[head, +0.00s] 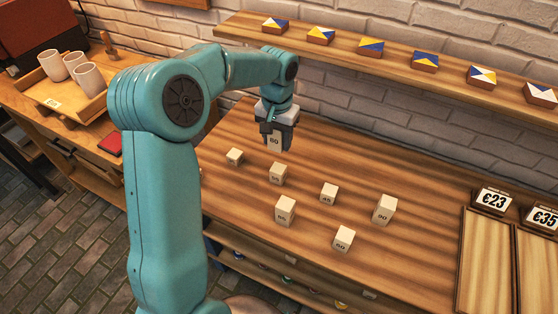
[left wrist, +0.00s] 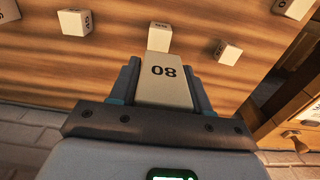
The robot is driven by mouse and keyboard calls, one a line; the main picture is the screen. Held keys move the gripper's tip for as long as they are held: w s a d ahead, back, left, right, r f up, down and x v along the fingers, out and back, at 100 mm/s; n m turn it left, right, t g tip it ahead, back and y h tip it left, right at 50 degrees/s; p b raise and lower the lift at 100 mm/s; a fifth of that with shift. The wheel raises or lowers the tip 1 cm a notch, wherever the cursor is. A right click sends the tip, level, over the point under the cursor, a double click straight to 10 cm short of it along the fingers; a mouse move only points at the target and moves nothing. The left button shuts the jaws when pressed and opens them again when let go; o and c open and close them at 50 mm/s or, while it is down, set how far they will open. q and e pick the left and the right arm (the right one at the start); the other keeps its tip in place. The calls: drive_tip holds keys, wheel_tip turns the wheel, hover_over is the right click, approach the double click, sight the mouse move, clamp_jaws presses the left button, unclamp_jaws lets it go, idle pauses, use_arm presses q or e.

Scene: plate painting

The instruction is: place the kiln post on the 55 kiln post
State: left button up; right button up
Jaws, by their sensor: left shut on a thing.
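My left gripper (head: 276,136) is shut on a pale kiln post (head: 274,143) marked 80 and holds it upright above the table. In the left wrist view this post (left wrist: 165,80) sits between the fingers (left wrist: 165,85). The 55 kiln post (head: 277,174) stands on the table just below and in front of the held post in the head view, with a small gap between them. In the left wrist view a post (left wrist: 160,37), apparently the 55, shows just beyond the held one, partly hidden. My right gripper is not in view.
Other posts stand around: a small one (head: 235,156) to the left, the 45 (head: 329,194), the 65 (head: 285,210), the 50 (head: 344,238) and the 90 (head: 384,209). A tile shelf (head: 390,62) runs along the brick wall behind.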

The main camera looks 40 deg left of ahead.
sight(278, 168)
use_arm(q)
wheel_tip(278, 168, down, 9)
drive_tip(key=shift+w+r, duration=0.1)
drive_tip(key=shift+d, duration=0.1)
idle(0.3)
drive_tip(key=o, duration=1.2)
